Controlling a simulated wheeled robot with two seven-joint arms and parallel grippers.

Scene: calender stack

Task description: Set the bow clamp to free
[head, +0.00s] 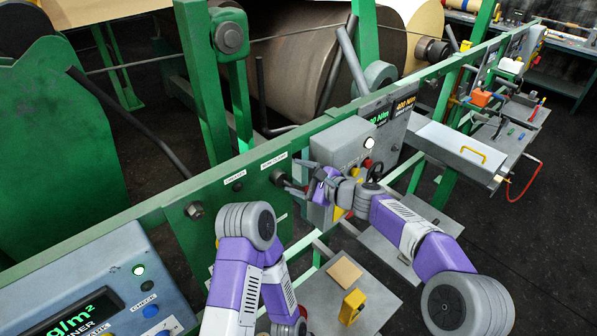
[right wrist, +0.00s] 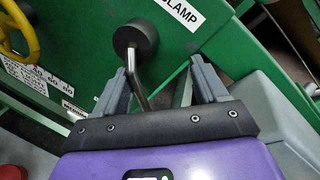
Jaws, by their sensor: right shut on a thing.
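The bow clamp lever shows in the right wrist view as a bent metal rod with a round dark knob (right wrist: 135,40), against a green plate. A white label (right wrist: 180,12) ending in "LAMP" is beside it. In the head view the dark knob (head: 278,178) is on the green frame below a small white label. My right gripper (head: 289,186) is at this lever, its fingers on both sides of the rod in the right wrist view (right wrist: 162,84). It is shut on the lever; the exact contact is hard to see. My left gripper is out of view below my left arm.
A grey control box (head: 340,150) with lit buttons stands just right of the lever. A yellow handwheel (right wrist: 20,35) shows left in the right wrist view. A grey shelf (head: 320,295) with a yellow block is below. A scale console (head: 100,285) is at lower left.

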